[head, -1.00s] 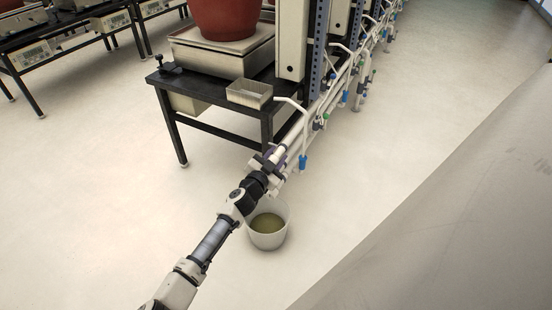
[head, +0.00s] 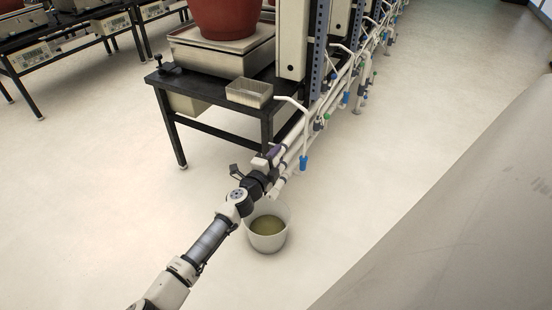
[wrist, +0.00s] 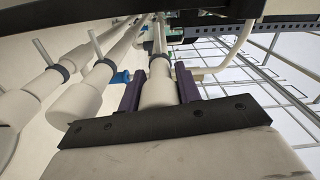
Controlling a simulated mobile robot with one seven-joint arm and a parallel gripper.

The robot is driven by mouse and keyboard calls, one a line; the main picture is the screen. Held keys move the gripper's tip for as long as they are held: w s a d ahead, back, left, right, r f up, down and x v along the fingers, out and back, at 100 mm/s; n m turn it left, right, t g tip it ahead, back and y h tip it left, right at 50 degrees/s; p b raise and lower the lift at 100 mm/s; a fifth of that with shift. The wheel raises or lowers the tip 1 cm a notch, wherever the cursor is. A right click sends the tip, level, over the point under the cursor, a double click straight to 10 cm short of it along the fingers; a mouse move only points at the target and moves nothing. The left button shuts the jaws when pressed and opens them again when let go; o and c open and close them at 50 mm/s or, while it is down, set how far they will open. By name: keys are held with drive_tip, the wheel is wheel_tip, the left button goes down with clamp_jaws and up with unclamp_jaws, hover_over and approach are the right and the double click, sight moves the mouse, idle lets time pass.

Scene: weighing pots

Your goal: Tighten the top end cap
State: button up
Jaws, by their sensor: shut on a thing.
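My gripper (head: 271,158) is at the near end of the white pipes beside the table. In the wrist view its two purple fingers (wrist: 159,90) stand on either side of a white end cap, the top end cap (wrist: 158,88), and are shut on it. The cap sits in line with its pipe, which runs away behind it. The cap's near rim is hidden behind the gripper's dark front edge. In the head view my gripper hides most of the cap. How tight the cap is cannot be seen.
Two other white pipe ends (wrist: 76,104) lie left of the held cap in the wrist view. A white bucket with greenish liquid (head: 268,242) stands on the floor below. A black table (head: 205,92) carries a scale, a red pot (head: 222,18) and a metal tray (head: 249,93).

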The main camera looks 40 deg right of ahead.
drive_tip(key=m, duration=0.4)
drive_tip(key=shift+m+b, duration=0.3)
drive_tip(key=shift+b, duration=0.1)
drive_tip(key=shift+s+m+b, duration=0.1)
drive_tip(key=shift+m+b, duration=0.2)
drive_tip(key=shift+m, duration=1.5)
drive_tip(key=o, duration=1)
drive_tip(key=shift+c, duration=0.2)
drive_tip(key=p+v, duration=0.2)
drive_tip(key=v, duration=0.5)
drive_tip(key=shift+a, duration=0.2)
